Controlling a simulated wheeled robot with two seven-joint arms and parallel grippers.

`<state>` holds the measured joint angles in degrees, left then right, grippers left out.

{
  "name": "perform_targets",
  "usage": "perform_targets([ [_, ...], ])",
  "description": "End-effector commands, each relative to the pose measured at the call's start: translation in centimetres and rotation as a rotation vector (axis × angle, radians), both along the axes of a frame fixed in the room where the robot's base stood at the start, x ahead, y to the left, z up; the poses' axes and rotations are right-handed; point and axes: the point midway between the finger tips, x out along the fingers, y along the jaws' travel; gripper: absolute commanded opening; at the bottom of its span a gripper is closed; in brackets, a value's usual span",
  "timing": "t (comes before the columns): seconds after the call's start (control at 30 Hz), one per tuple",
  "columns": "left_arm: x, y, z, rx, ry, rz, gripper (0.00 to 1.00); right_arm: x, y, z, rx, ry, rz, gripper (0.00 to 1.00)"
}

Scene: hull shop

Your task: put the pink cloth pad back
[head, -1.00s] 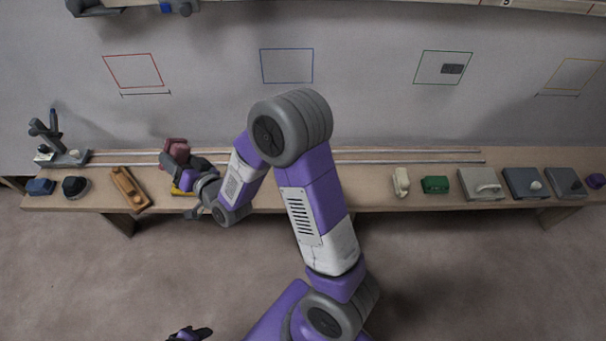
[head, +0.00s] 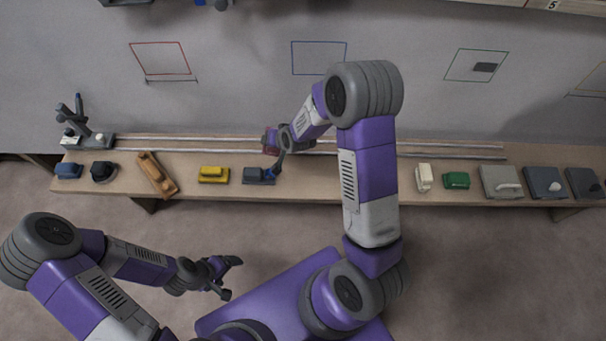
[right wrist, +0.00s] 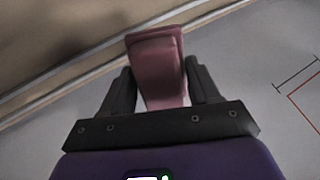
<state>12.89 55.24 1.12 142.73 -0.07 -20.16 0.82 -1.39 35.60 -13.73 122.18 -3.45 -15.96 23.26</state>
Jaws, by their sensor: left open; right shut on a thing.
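The pink cloth pad (right wrist: 158,65) is held between the two dark fingers of my right gripper (right wrist: 160,88) in the right wrist view. In the head view the pad (head: 268,141) shows as a small dark pink piece at the end of my right arm, over the back of the bench near the rails. My right gripper (head: 281,143) partly hides it there. I cannot tell whether the pad touches anything below. My left gripper (head: 228,277) is open and empty, low in front of the bench.
On the bench (head: 325,185) stand a yellow block (head: 213,174), a dark grey block (head: 258,175), a wooden tool (head: 157,174), a white block (head: 423,177), a green block (head: 456,180) and grey pads (head: 501,182). Bench space right of the grey block looks clear. Coloured outlines mark the wall.

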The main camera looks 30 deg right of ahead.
Motion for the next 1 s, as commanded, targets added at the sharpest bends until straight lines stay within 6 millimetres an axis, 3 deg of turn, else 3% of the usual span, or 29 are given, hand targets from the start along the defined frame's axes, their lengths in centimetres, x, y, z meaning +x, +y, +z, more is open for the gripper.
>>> perform_targets([
  [0.3, 0.0, 0.0, 3.6, 0.0, 0.0, 0.0, 0.84, -5.7, -3.0, -1.1, -0.076, 0.48, 0.037, 0.34],
  [0.5, 0.0, 0.0, 4.7, 0.0, 0.0, 0.0, 0.84, -8.8, -4.3, -0.9, -0.096, 0.631, 0.033, 0.34],
  [0.8, 0.0, 0.0, 2.7, 0.0, 0.0, 0.0, 0.84, -9.3, -4.5, -6.1, -0.098, 0.651, 0.031, 0.34],
  [1.0, 0.0, 0.0, 2.4, 0.0, 0.0, 0.0, 0.84, -9.2, -4.5, -7.5, -0.098, 0.648, 0.032, 0.34],
])
